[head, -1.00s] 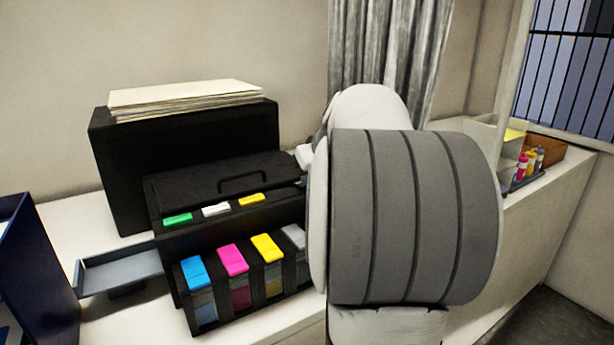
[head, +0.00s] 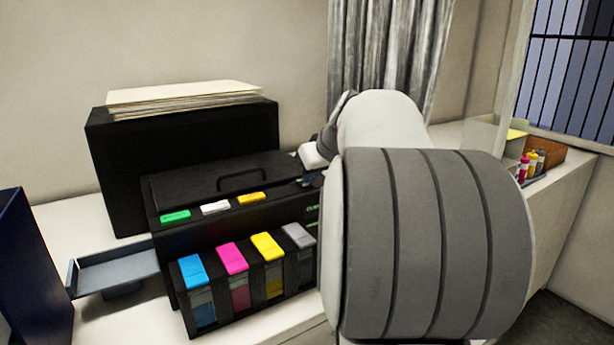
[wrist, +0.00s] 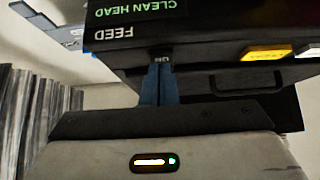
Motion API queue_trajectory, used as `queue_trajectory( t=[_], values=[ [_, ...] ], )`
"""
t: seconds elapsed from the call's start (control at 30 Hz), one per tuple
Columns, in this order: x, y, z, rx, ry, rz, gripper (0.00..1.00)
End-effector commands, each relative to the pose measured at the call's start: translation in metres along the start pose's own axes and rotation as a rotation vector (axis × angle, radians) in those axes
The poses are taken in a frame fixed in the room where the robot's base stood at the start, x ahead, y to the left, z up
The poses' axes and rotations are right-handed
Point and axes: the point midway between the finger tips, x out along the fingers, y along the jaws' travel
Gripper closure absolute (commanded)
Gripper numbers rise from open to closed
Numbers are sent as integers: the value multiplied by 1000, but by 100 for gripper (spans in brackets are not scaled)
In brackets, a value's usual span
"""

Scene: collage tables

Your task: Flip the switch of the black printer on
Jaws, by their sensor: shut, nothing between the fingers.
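The black printer (head: 225,235) stands on the white table, with green, white and yellow buttons on top and several coloured ink tanks in front. In the wrist view the printer (wrist: 215,58) appears upside down, with "FEED" and "CLEAN HEAD" lettering on its side. A small dark switch (wrist: 161,57) with tiny lettering sits at the printer's edge. My gripper (wrist: 159,68) is shut and empty, its blue-grey fingertips right at the switch. I cannot tell whether they touch it or which way it is set. In the head view my gripper (head: 309,182) is at the printer's right end, partly hidden.
A black box (head: 110,160) with a paper stack (head: 185,97) on top stands behind the printer. A grey tray (head: 115,272) sticks out at left, near a dark blue box (head: 30,275). Small bottles (head: 530,165) stand far right. My arm covers the table right of the printer.

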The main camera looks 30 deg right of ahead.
Motion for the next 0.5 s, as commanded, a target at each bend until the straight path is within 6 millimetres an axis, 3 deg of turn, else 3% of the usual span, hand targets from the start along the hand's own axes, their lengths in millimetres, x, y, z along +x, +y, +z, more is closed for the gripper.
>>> queue_trajectory(
  t=[0.5],
  values=[
    [-7,-2,-8,-3,0,-2,100]
  ],
)
